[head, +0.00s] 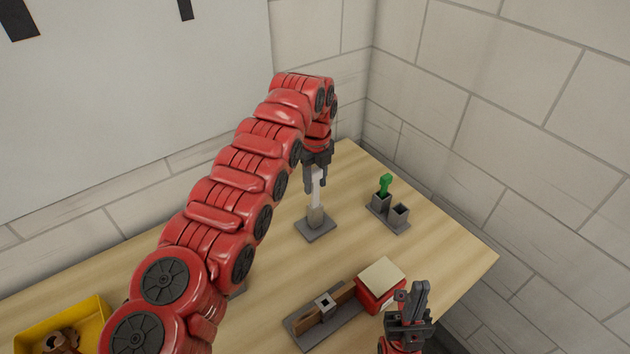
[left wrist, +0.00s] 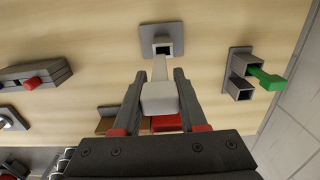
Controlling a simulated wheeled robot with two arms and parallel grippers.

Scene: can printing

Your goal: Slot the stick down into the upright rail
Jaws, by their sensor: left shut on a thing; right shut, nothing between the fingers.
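The stick (head: 316,193) is a pale bar with a wider block-shaped top. My left gripper (head: 317,184) is shut on it and points down, with the stick hanging upright below the fingers. The upright rail (head: 316,217) is a short grey square tube on a flat base plate, directly under the stick. In the left wrist view, the stick (left wrist: 159,97) runs between my fingers to the mouth of the rail (left wrist: 162,40). I cannot tell whether its tip is inside. My right gripper (head: 419,292) is shut and empty at the front right.
A two-tube holder (head: 400,214) with a green piece (head: 385,184) stands right of the rail. A red box with a beige top (head: 381,278) and a grey fixture with a brown bar (head: 325,310) are in front. A yellow bin (head: 88,318) is at the left. Walls close off the back and right.

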